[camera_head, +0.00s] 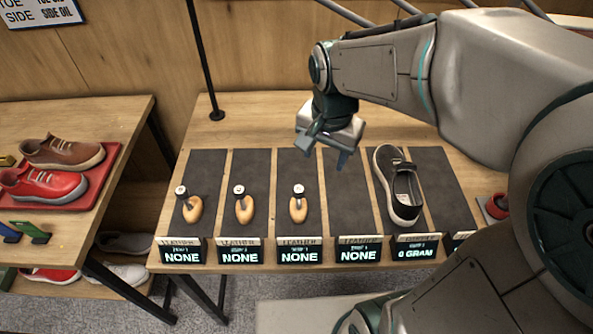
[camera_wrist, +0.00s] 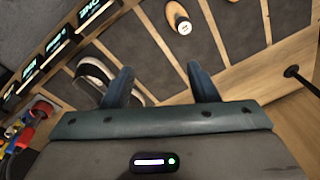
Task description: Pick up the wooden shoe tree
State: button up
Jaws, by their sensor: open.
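Three similar small light-wood pieces with pale round knobs, which look like shoe trees, each lie on a separate dark mat: the left one (camera_head: 193,208), the middle one (camera_head: 244,210) and the right one (camera_head: 298,208). One wooden piece (camera_wrist: 180,18) shows at the top edge of the wrist view, beyond my fingertips. My gripper (camera_head: 325,152) is open and empty above the back of the mats, behind and a little right of the right wooden piece. Its two spread fingers (camera_wrist: 160,72) also show in the wrist view, with nothing between them.
A dark shoe (camera_head: 398,188) lies on a mat to the right; the mat (camera_head: 351,195) between it and the wooden pieces is empty. Lit labels line the table's front edge. A black pole (camera_head: 205,65) stands behind. Shoes on a red tray (camera_head: 105,165) sit on the left table.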

aim_at(299, 189)
jog(key=w+a+f+m, duration=0.1)
jog(key=f, duration=0.3)
jog(key=w+a+f+m+g, duration=0.1)
jog(key=a+f, duration=0.1)
jog(key=f, duration=0.2)
jog(key=w+a+f+m, duration=0.1)
jog(key=a+f, duration=0.1)
jog(key=f, duration=0.2)
jog(key=shift+w+a+f, duration=0.15)
jog(key=shift+w+f, duration=0.1)
jog(key=shift+w, duration=0.15)
jog(key=f+p, duration=0.1)
jog(key=f, duration=0.3)
jog(key=shift+s+d+p, duration=0.2)
jog(key=shift+p, duration=0.2)
jog(key=shift+f, duration=0.8)
grip_shut()
